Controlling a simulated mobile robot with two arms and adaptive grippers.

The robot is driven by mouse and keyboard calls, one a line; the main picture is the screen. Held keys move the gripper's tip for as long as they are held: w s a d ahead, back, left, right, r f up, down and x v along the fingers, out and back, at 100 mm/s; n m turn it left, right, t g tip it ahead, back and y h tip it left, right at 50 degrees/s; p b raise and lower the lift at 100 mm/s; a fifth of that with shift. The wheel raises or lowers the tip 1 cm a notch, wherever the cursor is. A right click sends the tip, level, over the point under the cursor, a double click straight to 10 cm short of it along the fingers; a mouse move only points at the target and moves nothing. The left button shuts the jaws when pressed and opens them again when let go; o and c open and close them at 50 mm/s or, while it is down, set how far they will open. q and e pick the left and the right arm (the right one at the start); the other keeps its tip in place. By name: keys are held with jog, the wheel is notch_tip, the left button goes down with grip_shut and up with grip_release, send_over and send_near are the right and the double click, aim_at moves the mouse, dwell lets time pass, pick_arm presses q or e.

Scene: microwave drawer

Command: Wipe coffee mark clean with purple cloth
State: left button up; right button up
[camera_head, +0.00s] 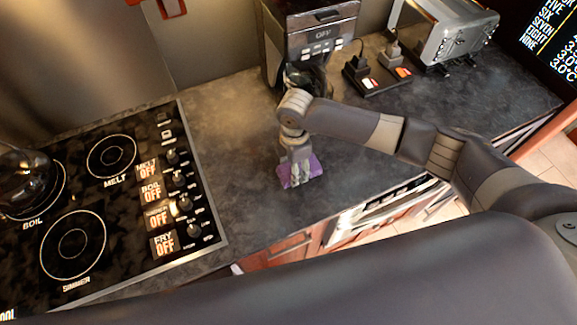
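The purple cloth (315,166) is on the dark grey counter, near the counter's front edge and right of the stove. My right gripper (297,174) points down onto it, and its fingers are pressed together around the middle of the cloth, with purple showing on both sides. The cloth looks to be at the counter surface, though I cannot tell whether it touches. I cannot make out a coffee mark on the counter; the cloth and my arm hide part of the surface. My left gripper is not in view.
A coffee machine (322,35) stands behind my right arm. A toaster (455,35) and a power strip (378,80) with plugs are at the back right. The stove (110,190) with a pot (22,175) is on the left. The counter (228,120) between stove and cloth is clear.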

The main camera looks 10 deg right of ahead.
aim_at(281, 175)
jog(key=shift+w+d, duration=0.2)
jog(key=shift+d, duration=0.85)
jog(key=shift+w+d, duration=0.2)
jog(key=shift+d, duration=0.85)
jog(key=shift+w+d, duration=0.2)
jog(key=shift+d, duration=0.85)
jog(key=shift+s+a, duration=0.35)
jog(key=shift+a, duration=1.4)
jog(key=shift+s+a, duration=0.35)
jog(key=shift+a, duration=1.35)
jog(key=shift+s+a, duration=0.35)
jog(key=shift+a, duration=1.4)
jog(key=shift+w+d, duration=0.35)
jog(key=shift+d, duration=1.4)
jog(key=shift+w+d, duration=0.35)
jog(key=shift+d, duration=1.35)
jog(key=shift+w+d, duration=0.35)
jog(key=shift+d, duration=1.4)
jog(key=shift+s+a, duration=0.35)
jog(key=shift+a, duration=1.35)
jog(key=shift+s+a, duration=0.35)
jog(key=shift+a, duration=1.4)
jog(key=shift+s+a, duration=0.35)
jog(key=shift+a, duration=1.35)
